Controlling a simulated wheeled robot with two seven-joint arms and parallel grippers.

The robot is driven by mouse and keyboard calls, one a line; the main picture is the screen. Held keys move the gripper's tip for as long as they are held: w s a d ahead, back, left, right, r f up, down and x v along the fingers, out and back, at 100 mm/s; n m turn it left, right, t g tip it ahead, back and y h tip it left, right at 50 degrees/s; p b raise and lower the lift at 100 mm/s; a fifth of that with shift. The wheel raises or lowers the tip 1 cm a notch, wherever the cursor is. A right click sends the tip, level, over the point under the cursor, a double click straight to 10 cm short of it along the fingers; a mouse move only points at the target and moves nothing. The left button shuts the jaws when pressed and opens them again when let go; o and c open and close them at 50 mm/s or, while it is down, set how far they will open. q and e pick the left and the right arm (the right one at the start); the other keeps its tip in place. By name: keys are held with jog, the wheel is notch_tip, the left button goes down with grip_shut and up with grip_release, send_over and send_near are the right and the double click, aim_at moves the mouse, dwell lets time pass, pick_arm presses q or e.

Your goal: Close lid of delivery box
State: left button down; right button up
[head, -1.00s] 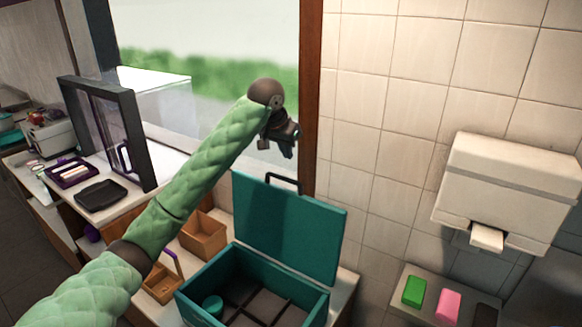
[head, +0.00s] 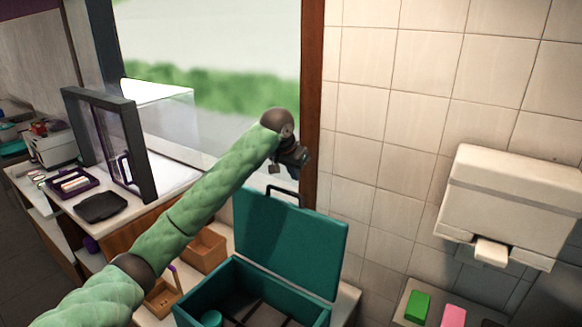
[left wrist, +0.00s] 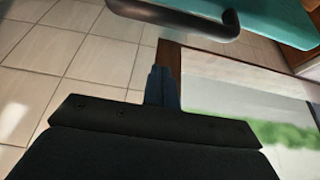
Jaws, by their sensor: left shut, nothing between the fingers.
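The teal delivery box (head: 222,296) stands on the counter at the lower middle of the head view. Its lid (head: 290,243) is raised, standing nearly upright at the back, with a dark handle (head: 284,193) on its top edge. My left gripper (head: 302,165) is above the lid, just over the handle and apart from it. In the left wrist view the gripper (left wrist: 162,84) is shut and empty, with the dark handle (left wrist: 190,22) and teal lid (left wrist: 285,30) at the top. My right gripper is not in view.
A tiled wall (head: 385,130) with a white dispenser (head: 508,205) is at the right. Green (head: 418,306) and pink (head: 453,316) blocks lie below the dispenser.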

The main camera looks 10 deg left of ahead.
pick_arm(q)
jog(key=s, duration=0.1)
jog(key=s+a+f+b, duration=0.1)
jog(key=s+b, duration=0.1)
jog(key=shift+s+a+f, duration=0.1)
jog(key=shift+a+f, duration=0.05)
jog(key=shift+f, duration=0.15)
dwell(0.3)
